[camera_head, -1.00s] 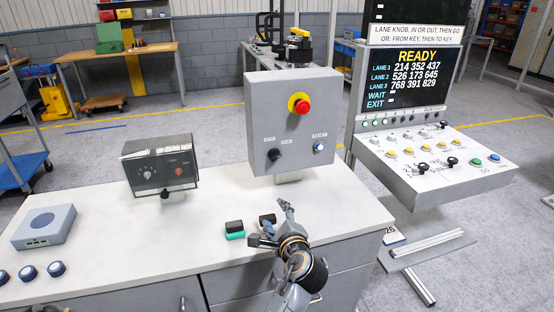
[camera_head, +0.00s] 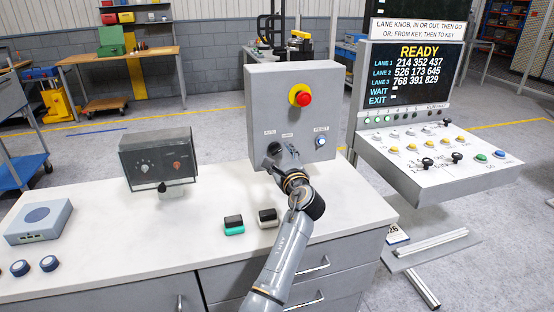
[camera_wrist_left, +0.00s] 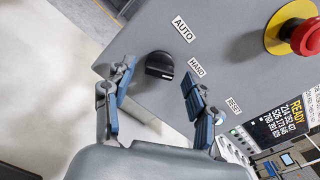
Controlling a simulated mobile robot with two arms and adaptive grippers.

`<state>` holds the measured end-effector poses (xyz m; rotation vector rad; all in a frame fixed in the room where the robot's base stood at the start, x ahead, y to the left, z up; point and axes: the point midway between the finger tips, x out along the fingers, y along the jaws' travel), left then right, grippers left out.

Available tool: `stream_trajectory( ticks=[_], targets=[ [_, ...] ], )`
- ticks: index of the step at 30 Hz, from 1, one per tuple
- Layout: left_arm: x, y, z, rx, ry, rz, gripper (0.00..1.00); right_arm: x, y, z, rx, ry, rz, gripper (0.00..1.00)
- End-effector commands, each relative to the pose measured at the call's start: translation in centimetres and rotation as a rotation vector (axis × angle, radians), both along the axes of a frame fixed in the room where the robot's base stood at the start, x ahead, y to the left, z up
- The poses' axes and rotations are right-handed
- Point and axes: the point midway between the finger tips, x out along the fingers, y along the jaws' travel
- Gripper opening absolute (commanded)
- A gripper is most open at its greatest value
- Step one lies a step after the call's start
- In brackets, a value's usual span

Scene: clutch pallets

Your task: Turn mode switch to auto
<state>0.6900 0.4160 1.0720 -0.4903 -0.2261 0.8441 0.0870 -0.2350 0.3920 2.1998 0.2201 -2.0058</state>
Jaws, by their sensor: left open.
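The mode switch is a black knob (camera_wrist_left: 159,64) on the front of a grey control box (camera_head: 317,87). In the left wrist view the AUTO label (camera_wrist_left: 183,29) and HAND label (camera_wrist_left: 197,67) sit beside it. A small pale mark on the knob lies at its end nearer HAND. In the head view the knob (camera_head: 273,148) is partly hidden by my left gripper (camera_head: 284,155). In the left wrist view the gripper (camera_wrist_left: 156,92) is open, its fingers on either side in the picture, with the knob seen between and slightly beyond the tips. Contact is not visible.
A red emergency button (camera_head: 304,98) sits above the switch, and a blue RESET button (camera_head: 321,142) to its right. A small dark box (camera_head: 158,160) and two small blocks, one green-based (camera_head: 233,225), stand on the white bench (camera_head: 120,222). A console (camera_head: 440,165) stands at right.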

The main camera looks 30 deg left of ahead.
Motion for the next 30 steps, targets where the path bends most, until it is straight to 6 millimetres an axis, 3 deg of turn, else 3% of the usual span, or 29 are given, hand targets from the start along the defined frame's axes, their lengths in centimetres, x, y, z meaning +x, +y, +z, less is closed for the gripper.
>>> stream_trajectory(
  ticks=[6, 15, 23, 30],
  targets=[
    [1.2, 1.4, -0.1, 0.001, 0.001, 0.000, 0.57, 0.0, 0.1, -1.1, 0.001, 0.000, 0.000, 0.00],
    [1.3, 1.5, 0.0, 0.000, 0.000, 0.000, 0.57, 0.0, 0.1, -1.0, 0.001, 0.000, -0.001, 0.00],
    [1.3, 1.5, 0.0, 0.000, 0.000, 0.000, 0.04, 0.0, 0.1, -1.0, 0.001, 0.000, 0.000, 0.00],
    [1.3, 1.6, 0.1, -0.002, -0.004, 0.000, 0.02, -0.1, 0.1, -1.0, 0.001, 0.001, 0.000, 0.00]
  ],
)
